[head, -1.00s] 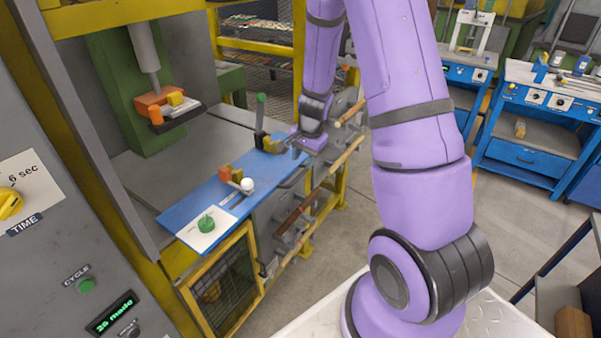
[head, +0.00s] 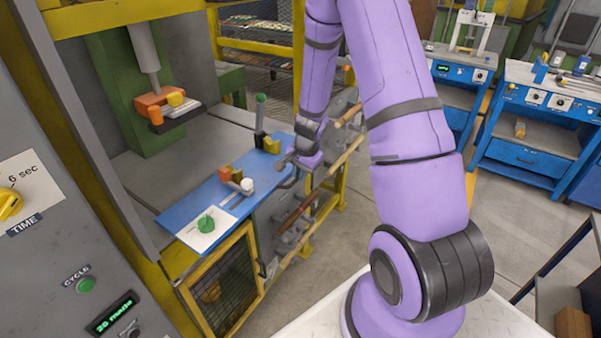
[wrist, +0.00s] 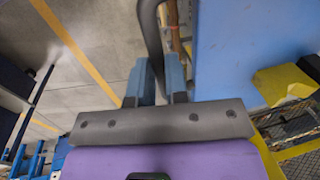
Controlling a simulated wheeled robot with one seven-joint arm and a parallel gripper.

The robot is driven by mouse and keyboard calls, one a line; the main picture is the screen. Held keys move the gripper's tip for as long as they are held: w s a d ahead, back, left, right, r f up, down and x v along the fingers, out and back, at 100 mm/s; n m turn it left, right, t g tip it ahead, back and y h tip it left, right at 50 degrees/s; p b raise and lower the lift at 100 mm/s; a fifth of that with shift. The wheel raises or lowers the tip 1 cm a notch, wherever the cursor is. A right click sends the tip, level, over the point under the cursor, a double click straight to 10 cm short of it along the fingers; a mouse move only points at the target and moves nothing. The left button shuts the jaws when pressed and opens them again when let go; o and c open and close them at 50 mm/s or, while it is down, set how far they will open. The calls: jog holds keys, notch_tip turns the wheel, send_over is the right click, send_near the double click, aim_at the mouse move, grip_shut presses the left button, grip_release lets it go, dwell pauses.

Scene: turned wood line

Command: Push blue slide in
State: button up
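The blue slide (head: 182,206) is a flat plate lying out over the front of the press bed, and it also shows in the wrist view (wrist: 240,50). A dark curved handle (head: 287,184) is at its outer edge. My gripper (head: 290,162) is at the slide's right edge, near the handle's far end. In the wrist view, the two blue fingers of my gripper (wrist: 160,75) have the grey handle bar (wrist: 151,30) between them. The gap is narrow, and I cannot tell whether the fingers press on the bar.
On the slide are a green button (head: 206,224), a small fixture with a white ball (head: 247,184) and an upright green-topped lever (head: 260,112). The press head (head: 168,104) hangs behind. Rods and rails (head: 295,225) stick out below the slide. Open floor lies to the right.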

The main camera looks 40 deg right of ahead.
aim_at(244, 155)
grip_shut()
jog(key=w+a, duration=0.2)
jog(key=w, duration=0.5)
jog(key=w+a, duration=0.3)
jog(key=w, duration=0.4)
jog(key=w+a, duration=0.2)
jog(key=w, duration=0.5)
jog(key=shift+w+a, duration=0.15)
jog(key=shift+a, duration=0.15)
jog(key=shift+w+a+r, duration=0.15)
jog(key=shift+w, duration=0.15)
jog(key=o, duration=0.6)
grip_release()
jog(key=shift+w, duration=0.15)
jog(key=shift+c, duration=0.2)
jog(key=shift+o, duration=0.7)
